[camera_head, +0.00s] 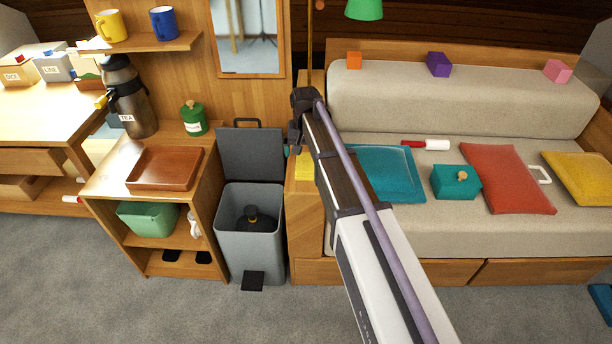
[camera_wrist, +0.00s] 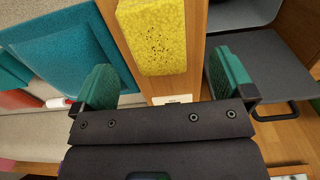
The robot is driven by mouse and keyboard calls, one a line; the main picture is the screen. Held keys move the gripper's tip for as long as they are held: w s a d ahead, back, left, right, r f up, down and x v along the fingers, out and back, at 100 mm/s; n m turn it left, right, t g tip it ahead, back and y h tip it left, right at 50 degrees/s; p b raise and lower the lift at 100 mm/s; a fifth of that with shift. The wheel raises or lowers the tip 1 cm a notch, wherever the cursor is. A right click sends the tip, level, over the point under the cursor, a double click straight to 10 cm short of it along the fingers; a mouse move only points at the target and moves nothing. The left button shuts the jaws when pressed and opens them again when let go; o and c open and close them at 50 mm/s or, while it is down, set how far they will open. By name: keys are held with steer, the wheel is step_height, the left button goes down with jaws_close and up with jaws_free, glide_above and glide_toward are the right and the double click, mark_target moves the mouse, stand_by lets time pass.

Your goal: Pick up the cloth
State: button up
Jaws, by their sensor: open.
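A yellow, dark-speckled piece (camera_wrist: 155,35) that looks like a thick sponge cloth lies on the wooden sofa arm. In the head view, part of this yellow piece (camera_head: 304,170) shows just below my gripper (camera_head: 301,148), the rest hidden by my arm. In the wrist view, my gripper (camera_wrist: 167,75) is open, with its two green finger pads wide apart. The yellow piece is ahead of the gap between the pads, and nothing is held. No other thing in view clearly looks like a cloth.
A small white label (camera_wrist: 172,99) is on the wood below the yellow piece. A grey bin (camera_head: 250,222) with its lid up stands left of the sofa arm. A teal cushion (camera_head: 388,175) lies to the right. A mirror (camera_head: 247,38) hangs behind.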

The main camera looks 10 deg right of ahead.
mark_target(306, 161)
step_height(306, 161, down, 6)
steer(key=b, duration=0.5)
steer(key=shift+d, duration=0.15)
steer(key=shift+r, duration=0.2)
steer(key=c, duration=1)
step_height(306, 161, up, 10)
steer(key=p, duration=1)
steer(key=shift+r+p, duration=0.2)
steer(key=shift+p, duration=0.15)
steer(key=shift+f, duration=0.15)
